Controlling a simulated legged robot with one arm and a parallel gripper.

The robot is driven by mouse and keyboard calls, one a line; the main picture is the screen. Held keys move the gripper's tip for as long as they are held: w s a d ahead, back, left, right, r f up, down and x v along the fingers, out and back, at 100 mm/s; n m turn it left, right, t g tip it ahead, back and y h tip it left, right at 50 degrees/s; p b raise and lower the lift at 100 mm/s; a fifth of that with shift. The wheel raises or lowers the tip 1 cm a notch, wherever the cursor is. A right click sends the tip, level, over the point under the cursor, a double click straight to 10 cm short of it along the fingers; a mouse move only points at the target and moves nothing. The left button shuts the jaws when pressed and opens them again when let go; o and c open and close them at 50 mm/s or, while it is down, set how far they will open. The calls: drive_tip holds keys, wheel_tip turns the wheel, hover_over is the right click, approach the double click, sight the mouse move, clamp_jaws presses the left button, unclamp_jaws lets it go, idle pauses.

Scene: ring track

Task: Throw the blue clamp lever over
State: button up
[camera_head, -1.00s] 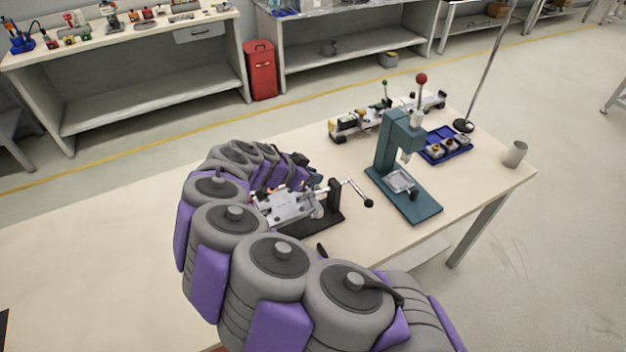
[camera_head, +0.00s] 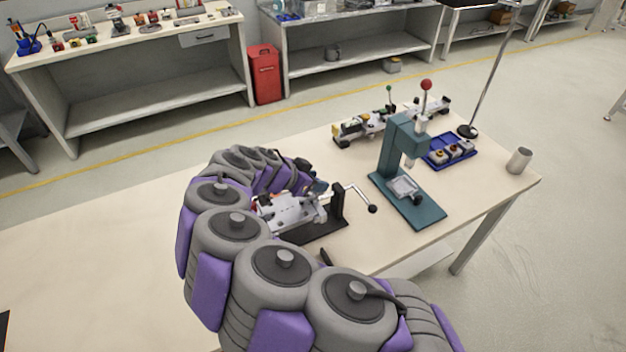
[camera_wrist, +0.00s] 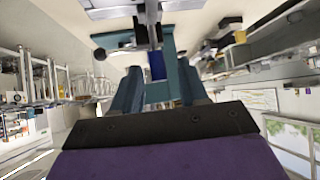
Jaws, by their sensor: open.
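The clamp fixture (camera_head: 290,210) sits on a dark base on the bench, partly hidden by my arm. A crank with a black ball knob (camera_head: 372,208) sticks out at its right. In the wrist view, which looks upside down, a dark blue piece (camera_wrist: 157,66), apparently the blue clamp lever, shows between the two teal fingers of my gripper (camera_wrist: 158,80). The fingers stand apart on either side of it. I cannot tell whether they touch it. In the head view the lever cannot be made out, and my gripper is mostly hidden behind my arm beside the fixture.
A teal press (camera_head: 403,165) with a red ball knob stands right of the fixture.

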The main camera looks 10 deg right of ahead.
drive_tip(key=p+v, duration=0.3)
drive_tip(key=v, duration=1.4)
drive_tip(key=shift+a, duration=0.3)
drive_tip(key=shift+r, duration=0.1)
wheel_tip(320, 180, up, 8)
drive_tip(key=s+d+n+y+p, duration=0.1)
drive_tip(key=s+d+n+y, duration=0.1)
drive_tip(key=n+y, duration=0.45)
drive_tip(key=s+d+f+n+g, duration=0.2)
drive_tip(key=s+d+f+g, duration=0.1)
drive_tip(key=s+d, duration=1)
drive_tip(key=s+f+n+g+y, duration=0.1)
drive_tip(key=s+f+n+g, duration=0.1)
drive_tip(key=s, duration=0.7)
drive_tip(key=s+f+n+g+y, duration=0.1)
drive_tip(key=s+f, duration=0.2)
drive_tip(key=s, duration=0.6)
drive_tip(key=shift+s+d+f+n+g+b, duration=0.3)
drive_tip(key=shift+s+f+n+g+b, duration=0.05)
drive_tip(key=shift+s+g+b, duration=0.05)
